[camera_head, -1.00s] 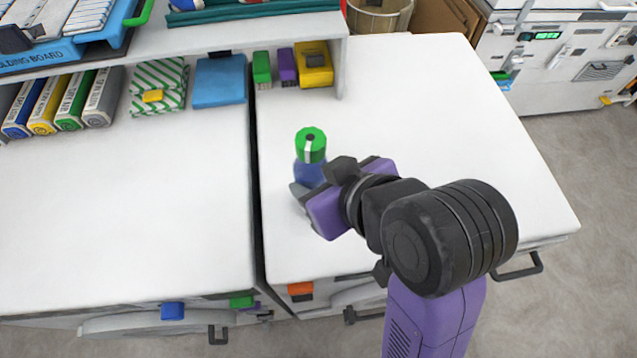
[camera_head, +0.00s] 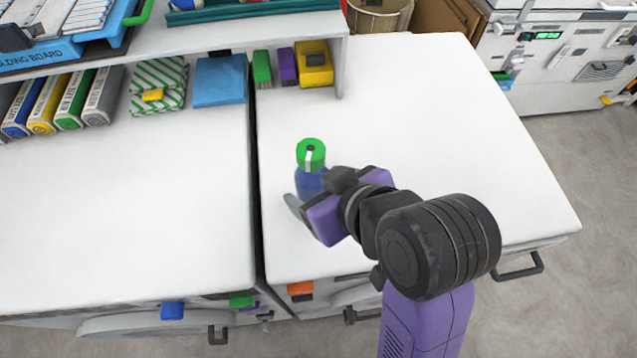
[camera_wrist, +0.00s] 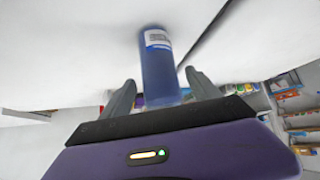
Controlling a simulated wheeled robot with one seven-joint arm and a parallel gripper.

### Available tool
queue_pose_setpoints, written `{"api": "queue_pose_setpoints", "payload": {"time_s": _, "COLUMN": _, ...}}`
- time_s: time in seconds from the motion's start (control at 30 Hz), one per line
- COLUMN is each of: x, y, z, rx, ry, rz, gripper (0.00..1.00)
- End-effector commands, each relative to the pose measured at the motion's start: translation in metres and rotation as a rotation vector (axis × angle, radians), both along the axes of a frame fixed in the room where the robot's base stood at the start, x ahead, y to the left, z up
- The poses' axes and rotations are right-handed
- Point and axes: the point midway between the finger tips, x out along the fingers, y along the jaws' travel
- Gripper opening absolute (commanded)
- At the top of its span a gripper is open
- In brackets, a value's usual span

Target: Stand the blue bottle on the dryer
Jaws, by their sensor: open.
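The blue bottle (camera_head: 310,180) with a green cap stands upright on the white dryer top (camera_head: 430,120), near its left edge. My gripper (camera_head: 296,200) is at the bottle's near side, low over the top. In the wrist view the blue bottle (camera_wrist: 160,70) shows between the two grey fingers of my gripper (camera_wrist: 160,95). The fingers are open, with a gap visible on each side of the bottle. The purple gripper body hides part of the bottle's lower side in the head view.
A narrow gap separates this top from the white machine top (camera_head: 120,210) on the left. A shelf (camera_head: 240,35) overhangs the back, with small green, purple and yellow boxes (camera_head: 314,65) under its end. The right part of the dryer top is clear.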

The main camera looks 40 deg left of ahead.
Motion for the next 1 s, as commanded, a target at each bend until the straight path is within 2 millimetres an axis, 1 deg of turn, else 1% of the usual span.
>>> {"api": "queue_pose_setpoints", "payload": {"time_s": 0.07, "x": 0.0, "y": -0.001, "z": 0.005, "rx": 0.002, "ry": -0.002, "rz": 0.0, "gripper": 0.71}}
{"api": "queue_pose_setpoints", "payload": {"time_s": 0.17, "x": -0.001, "y": -0.009, "z": 0.013, "rx": 0.003, "ry": -0.002, "rz": -0.001, "gripper": 0.71}}
{"api": "queue_pose_setpoints", "payload": {"time_s": 0.27, "x": -0.005, "y": -0.021, "z": 0.026, "rx": 0.003, "ry": -0.004, "rz": -0.003, "gripper": 0.71}}
{"api": "queue_pose_setpoints", "payload": {"time_s": 0.5, "x": -0.015, "y": -0.057, "z": 0.065, "rx": 0.003, "ry": -0.005, "rz": -0.001, "gripper": 0.71}}
{"api": "queue_pose_setpoints", "payload": {"time_s": 0.6, "x": -0.017, "y": -0.068, "z": 0.079, "rx": -0.001, "ry": 0.001, "rz": -0.004, "gripper": 0.71}}
{"api": "queue_pose_setpoints", "payload": {"time_s": 0.8, "x": -0.021, "y": -0.079, "z": 0.088, "rx": 0.0, "ry": -0.001, "rz": -0.002, "gripper": 0.71}}
{"api": "queue_pose_setpoints", "payload": {"time_s": 1.0, "x": -0.022, "y": -0.081, "z": 0.089, "rx": 0.0, "ry": 0.0, "rz": 0.0, "gripper": 0.71}}
